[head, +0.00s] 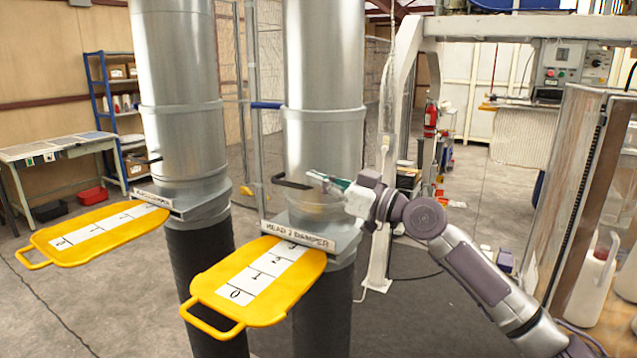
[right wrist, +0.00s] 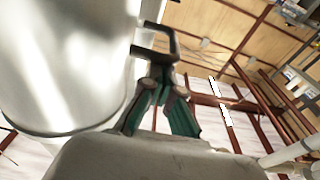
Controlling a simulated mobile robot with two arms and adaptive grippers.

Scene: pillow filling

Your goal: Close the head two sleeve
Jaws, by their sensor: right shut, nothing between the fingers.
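The head two sleeve (head: 318,150) is the metal collar on the right-hand duct, above the plate marked "HEAD 2 DAMPER" (head: 298,236). A black bracket handle (head: 290,182) sticks out from its front. My right gripper (head: 318,178) is at the right end of this handle, fingers shut with nothing between them. In the right wrist view, the green-padded fingers (right wrist: 163,82) point up toward the dark handle (right wrist: 172,45), beside the pale metal cylinder (right wrist: 70,70). I cannot tell whether the fingers touch the handle. My left gripper is not in view.
A yellow damper plate (head: 270,300) with a numbered scale juts out below the sleeve. A second duct (head: 178,70) with its own yellow plate (head: 95,238) stands at left. A grey frame post (head: 388,140) stands behind my right arm. A white jug (head: 592,283) is at right.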

